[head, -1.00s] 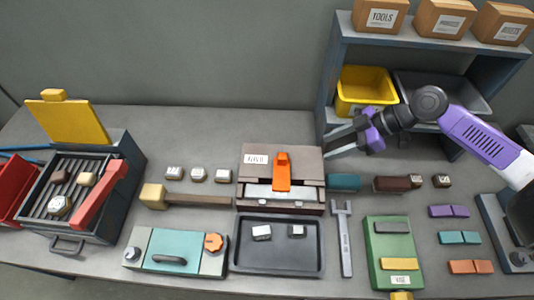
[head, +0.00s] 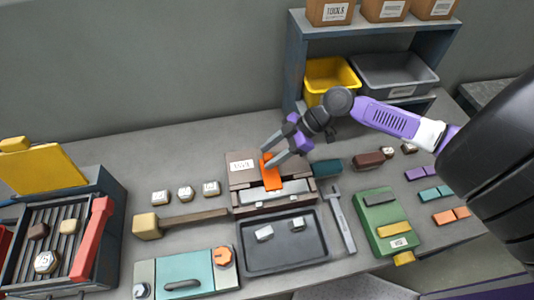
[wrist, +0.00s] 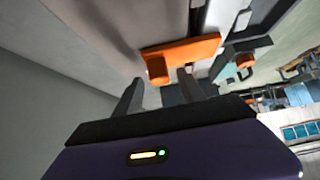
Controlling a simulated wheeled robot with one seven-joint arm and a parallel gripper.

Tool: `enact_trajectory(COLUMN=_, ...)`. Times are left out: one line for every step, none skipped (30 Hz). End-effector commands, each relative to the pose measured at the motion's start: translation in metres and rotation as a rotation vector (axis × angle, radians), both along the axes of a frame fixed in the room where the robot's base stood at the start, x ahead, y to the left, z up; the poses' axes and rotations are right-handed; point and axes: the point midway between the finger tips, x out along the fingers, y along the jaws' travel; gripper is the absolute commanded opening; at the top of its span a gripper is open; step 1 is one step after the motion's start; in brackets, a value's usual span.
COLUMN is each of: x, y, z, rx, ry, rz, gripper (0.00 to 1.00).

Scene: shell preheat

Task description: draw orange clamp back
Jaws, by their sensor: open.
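The orange clamp (head: 271,172) lies on top of the brown-grey fixture block (head: 240,180), behind a pale plate (head: 262,196) in the fixture's slot. My gripper (head: 272,150) is at the back end of the clamp with its fingers open.
A dark tray (head: 243,258) with two small blocks is in front of the fixture. A wooden-handled mallet (head: 147,226) lies left, a wrench (head: 341,218) and green box (head: 372,199) right. The shelf with a yellow bin (head: 331,72) stands behind.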

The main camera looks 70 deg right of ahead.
Motion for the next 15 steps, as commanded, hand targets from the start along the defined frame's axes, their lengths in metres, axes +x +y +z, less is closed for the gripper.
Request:
enact_trajectory(x=0.0031, y=0.0031, z=-0.0023, rx=0.002, ry=0.000, rz=0.002, gripper=0.47)
enact_trajectory(x=0.0044, y=0.0042, z=-0.0043, rx=0.002, ry=0.001, rz=0.002, gripper=0.47)
enact_trajectory(x=0.0057, y=0.0052, z=-0.0064, rx=0.002, ry=0.001, rz=0.002, gripper=0.47)
enact_trajectory(x=0.0065, y=0.0057, z=-0.0077, rx=0.001, ry=0.001, rz=0.001, gripper=0.47)
enact_trajectory(x=0.0072, y=0.0060, z=-0.0086, rx=0.001, ry=0.001, rz=0.001, gripper=0.47)
enact_trajectory(x=0.0077, y=0.0062, z=-0.0095, rx=0.001, ry=0.000, rz=0.001, gripper=0.47)
enact_trajectory(x=0.0080, y=0.0064, z=-0.0099, rx=-0.001, ry=0.000, rz=0.001, gripper=0.47)
enact_trajectory(x=0.0081, y=0.0064, z=-0.0102, rx=-0.001, ry=0.000, rz=0.001, gripper=0.47)
enact_trajectory(x=0.0081, y=0.0064, z=-0.0103, rx=-0.001, ry=0.000, rz=0.001, gripper=0.47)
enact_trajectory(x=0.0081, y=0.0064, z=-0.0103, rx=-0.001, ry=0.000, rz=0.001, gripper=0.47)
enact_trajectory(x=0.0081, y=0.0063, z=-0.0104, rx=-0.001, ry=0.000, rz=0.001, gripper=0.47)
enact_trajectory(x=0.0081, y=0.0063, z=-0.0103, rx=-0.001, ry=0.000, rz=0.001, gripper=0.47)
enact_trajectory(x=0.0080, y=0.0064, z=-0.0103, rx=-0.001, ry=0.000, rz=0.001, gripper=0.47)
enact_trajectory(x=0.0080, y=0.0064, z=-0.0103, rx=-0.001, ry=0.000, rz=0.001, gripper=0.43)
enact_trajectory(x=0.0080, y=0.0064, z=-0.0102, rx=-0.001, ry=0.000, rz=0.001, gripper=0.35)
